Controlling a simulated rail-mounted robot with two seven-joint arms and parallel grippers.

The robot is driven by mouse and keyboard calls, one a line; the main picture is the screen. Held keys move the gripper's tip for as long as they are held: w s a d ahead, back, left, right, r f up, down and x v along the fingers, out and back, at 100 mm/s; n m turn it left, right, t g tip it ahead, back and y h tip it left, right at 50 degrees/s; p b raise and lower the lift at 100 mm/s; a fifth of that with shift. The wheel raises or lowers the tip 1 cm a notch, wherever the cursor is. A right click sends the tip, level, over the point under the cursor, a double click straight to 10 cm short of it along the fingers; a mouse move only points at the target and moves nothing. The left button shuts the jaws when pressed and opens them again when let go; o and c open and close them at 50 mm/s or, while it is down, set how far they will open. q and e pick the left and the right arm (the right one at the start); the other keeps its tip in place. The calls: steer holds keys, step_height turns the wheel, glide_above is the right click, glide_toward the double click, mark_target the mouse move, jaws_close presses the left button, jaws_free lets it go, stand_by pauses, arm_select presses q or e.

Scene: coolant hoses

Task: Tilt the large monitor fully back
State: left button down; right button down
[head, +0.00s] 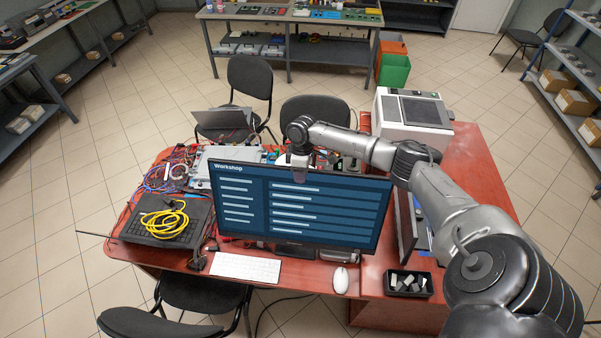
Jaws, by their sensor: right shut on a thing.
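The large monitor (300,209) stands on the red desk with its lit "Workshop" screen facing me. It looks close to upright; its exact tilt is hard to tell from this view. My right arm reaches in from the right, and my right gripper (299,174) points down at the top edge of the monitor, a little right of the "Workshop" title. The gripper is shut on that top edge. Its fingertips overlap the upper rim of the screen. The monitor's stand is mostly hidden behind the screen. My left gripper is not in view.
A white keyboard (245,268) and mouse (340,280) lie in front of the monitor. A second screen (407,222) stands to the right under my arm, near a black tray (408,284). A white machine (411,116) stands behind. Yellow cable (164,222) and clutter fill the left side.

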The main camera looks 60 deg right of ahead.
steer(key=c, duration=1.1)
jaws_free()
steer(key=shift+o, duration=0.2)
steer(key=shift+r, duration=0.1)
steer(key=shift+r, duration=0.25)
steer(key=b+v, duration=0.2)
steer(key=v, duration=1.1)
steer(key=shift+w, duration=0.1)
